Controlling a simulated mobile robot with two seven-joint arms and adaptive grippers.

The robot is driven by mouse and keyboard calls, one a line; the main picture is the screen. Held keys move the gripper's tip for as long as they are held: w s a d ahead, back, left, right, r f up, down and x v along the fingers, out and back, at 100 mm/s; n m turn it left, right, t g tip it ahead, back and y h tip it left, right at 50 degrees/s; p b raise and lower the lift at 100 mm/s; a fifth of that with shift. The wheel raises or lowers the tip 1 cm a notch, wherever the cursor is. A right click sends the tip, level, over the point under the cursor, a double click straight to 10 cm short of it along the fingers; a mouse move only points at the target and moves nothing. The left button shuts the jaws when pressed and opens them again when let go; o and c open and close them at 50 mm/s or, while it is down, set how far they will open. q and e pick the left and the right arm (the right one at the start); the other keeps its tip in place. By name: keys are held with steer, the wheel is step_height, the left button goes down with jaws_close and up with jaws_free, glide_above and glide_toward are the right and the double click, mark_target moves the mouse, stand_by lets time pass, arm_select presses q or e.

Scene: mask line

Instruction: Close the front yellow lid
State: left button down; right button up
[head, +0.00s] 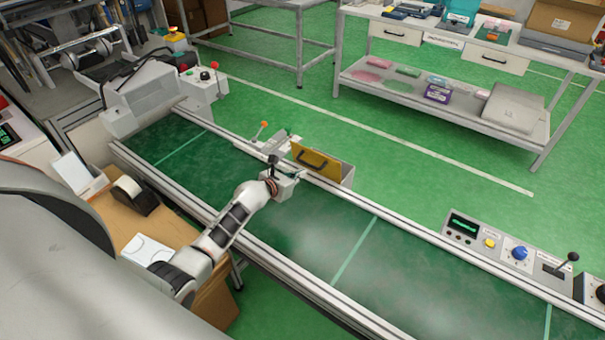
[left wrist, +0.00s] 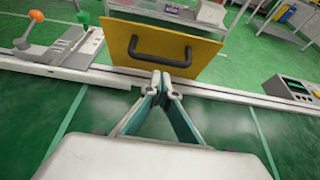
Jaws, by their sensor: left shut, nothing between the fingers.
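The yellow lid (head: 316,160) stands raised at the far rail of the conveyor, with a dark handle on its face. In the left wrist view the lid (left wrist: 120,45) fills the upper middle, tilted up, its dark handle (left wrist: 160,55) above my fingertips. A pale box (head: 347,174) shows behind the lid's right end. My left gripper (left wrist: 165,82) is shut and empty, its fingertips just in front of the lid's lower edge; I cannot tell whether they touch it. In the head view my left gripper (head: 286,175) is over the belt beside the lid. My right gripper is not in view.
The green conveyor belt (head: 310,235) runs under my left arm between metal rails. A lever unit with an orange knob (head: 263,125) stands left of the lid. A control panel (head: 515,255) sits on the far rail at right. A desk with a tape dispenser (head: 135,195) is at left.

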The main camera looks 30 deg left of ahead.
mark_target(312, 167)
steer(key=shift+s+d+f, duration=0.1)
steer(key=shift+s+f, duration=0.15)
arm_select(q)
steer(key=shift+w+d+r, duration=0.1)
steer(key=shift+w+r, duration=0.15)
steer(key=shift+w, duration=0.35)
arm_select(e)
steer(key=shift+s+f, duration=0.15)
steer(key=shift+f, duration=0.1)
arm_select(q)
steer(key=shift+w, duration=0.1)
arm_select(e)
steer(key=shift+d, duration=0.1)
arm_select(q)
steer(key=shift+w+r, duration=0.35)
steer(key=shift+r, duration=0.05)
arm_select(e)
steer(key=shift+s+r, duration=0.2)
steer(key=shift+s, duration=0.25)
arm_select(q)
steer(key=shift+w+d, duration=0.1)
